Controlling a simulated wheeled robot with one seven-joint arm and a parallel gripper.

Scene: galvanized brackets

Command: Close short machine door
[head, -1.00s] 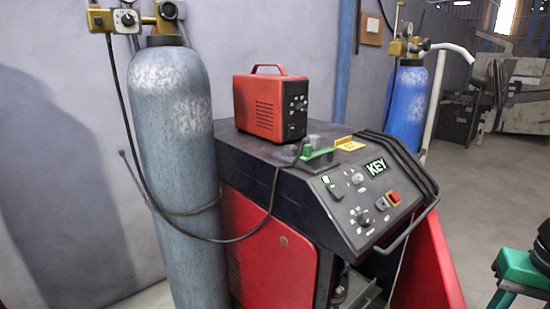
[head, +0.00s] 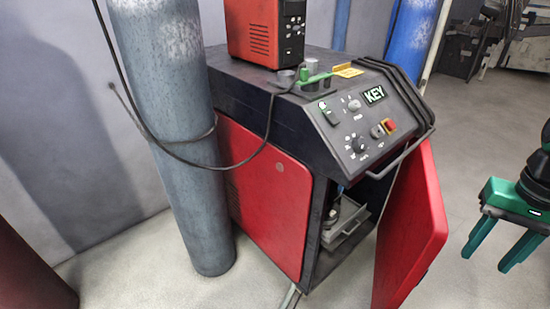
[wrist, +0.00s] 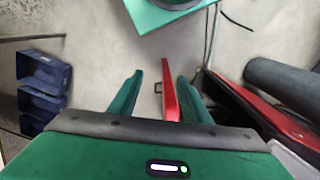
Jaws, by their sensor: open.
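The red machine door (head: 415,225) stands swung open at the front right of the dark welding machine (head: 285,120). The open front bay shows a metal tray inside. My gripper (head: 488,260) is at the right of the head view, open and empty, fingers pointing down, to the right of the door and apart from it in that picture. In the wrist view the door (wrist: 169,92) appears edge-on as a thin red strip between the two green fingers of my gripper (wrist: 158,78). I cannot tell how far below the fingertips it is.
A grey gas cylinder (head: 175,120) stands left of the machine, with a cable looping across to it. A red box unit (head: 262,35) sits on top. A blue cylinder (head: 408,40) stands behind. Blue bins (wrist: 43,85) show in the wrist view. Floor right of the door is clear.

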